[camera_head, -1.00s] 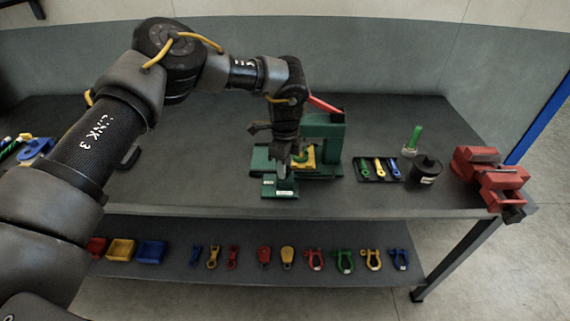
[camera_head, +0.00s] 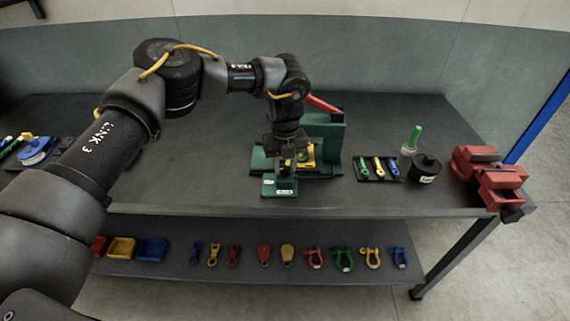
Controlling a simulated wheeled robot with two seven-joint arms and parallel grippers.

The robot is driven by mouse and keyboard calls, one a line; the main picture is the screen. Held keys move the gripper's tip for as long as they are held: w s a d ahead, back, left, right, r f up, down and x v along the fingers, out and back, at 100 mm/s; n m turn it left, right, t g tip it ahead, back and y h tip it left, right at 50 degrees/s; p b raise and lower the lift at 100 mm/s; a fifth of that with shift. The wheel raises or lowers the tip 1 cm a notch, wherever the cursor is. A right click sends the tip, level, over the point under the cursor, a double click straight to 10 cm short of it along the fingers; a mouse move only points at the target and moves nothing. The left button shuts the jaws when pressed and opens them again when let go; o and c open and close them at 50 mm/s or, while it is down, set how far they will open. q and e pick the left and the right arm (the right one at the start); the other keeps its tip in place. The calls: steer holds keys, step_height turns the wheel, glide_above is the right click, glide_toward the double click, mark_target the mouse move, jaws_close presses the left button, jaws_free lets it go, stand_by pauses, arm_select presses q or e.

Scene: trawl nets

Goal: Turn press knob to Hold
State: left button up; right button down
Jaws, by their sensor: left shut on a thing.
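The green press (camera_head: 330,140) stands on the dark workbench, with a red lever (camera_head: 322,104) at its top and a yellow part (camera_head: 307,159) in its middle. A low green block with pale labels (camera_head: 283,187) sits at its front. My left gripper (camera_head: 284,166) points down over this front block and is shut on the press knob, which the fingers mostly hide. The knob's pointer and the label wording are too small to read. My right gripper is not in view.
Right of the press are a tray of coloured tools (camera_head: 377,168), a black pot (camera_head: 424,168), a green-topped bottle (camera_head: 412,139) and a red vise (camera_head: 489,176). Shackles and bins (camera_head: 152,250) lie on the lower shelf. The bench left of the press is mostly clear.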

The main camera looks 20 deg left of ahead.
mark_target(285, 168)
arm_select(q)
steer(key=shift+m, duration=1.4)
steer(key=o, duration=1)
steer(key=shift+c, duration=0.2)
step_height(285, 168, up, 11)
steer(key=b, duration=0.2)
